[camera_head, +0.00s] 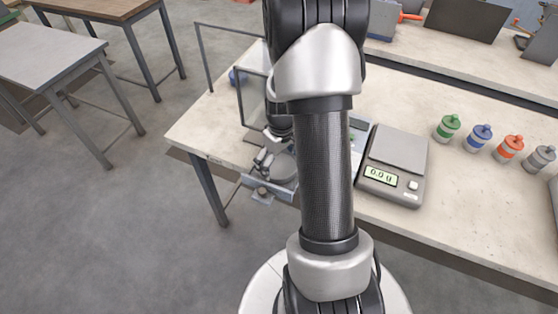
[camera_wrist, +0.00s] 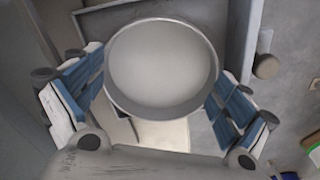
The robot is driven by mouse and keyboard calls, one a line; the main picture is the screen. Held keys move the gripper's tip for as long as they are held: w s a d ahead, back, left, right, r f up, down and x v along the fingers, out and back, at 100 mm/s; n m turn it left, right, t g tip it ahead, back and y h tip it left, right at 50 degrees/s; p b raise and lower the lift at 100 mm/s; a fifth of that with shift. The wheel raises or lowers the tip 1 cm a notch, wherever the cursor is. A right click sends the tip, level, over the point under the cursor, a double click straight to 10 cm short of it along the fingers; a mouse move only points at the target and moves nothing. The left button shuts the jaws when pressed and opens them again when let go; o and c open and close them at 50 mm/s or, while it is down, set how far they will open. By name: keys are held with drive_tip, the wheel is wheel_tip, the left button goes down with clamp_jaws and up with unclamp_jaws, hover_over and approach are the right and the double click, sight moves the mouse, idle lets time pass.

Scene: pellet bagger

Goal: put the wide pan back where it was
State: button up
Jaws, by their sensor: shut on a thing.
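The wide pan (camera_wrist: 160,68) is a round, shallow, pale grey dish. In the wrist view it sits between the two blue-padded fingers of my gripper (camera_wrist: 160,100), which are shut on its sides. The pan looks empty. In the head view my gripper (camera_head: 268,168) is at the table's front left edge, beside a glass-walled box. The pan (camera_head: 283,168) shows there only in part, behind my arm. I cannot tell whether the pan touches anything below it.
A grey scale (camera_head: 396,163) reading 0.0 g stands right of my arm. Another device (camera_head: 358,130) is partly hidden behind the arm. Green (camera_head: 447,127), blue (camera_head: 478,137), orange (camera_head: 508,149) and grey (camera_head: 538,158) lidded jars stand at the right. The framed clear box (camera_head: 240,95) stands close to my gripper.

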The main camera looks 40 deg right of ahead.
sight(280, 169)
drive_tip(key=shift+f, duration=0.3)
drive_tip(key=o, duration=0.8)
wheel_tip(280, 169, up, 12)
drive_tip(key=shift+s, duration=0.25)
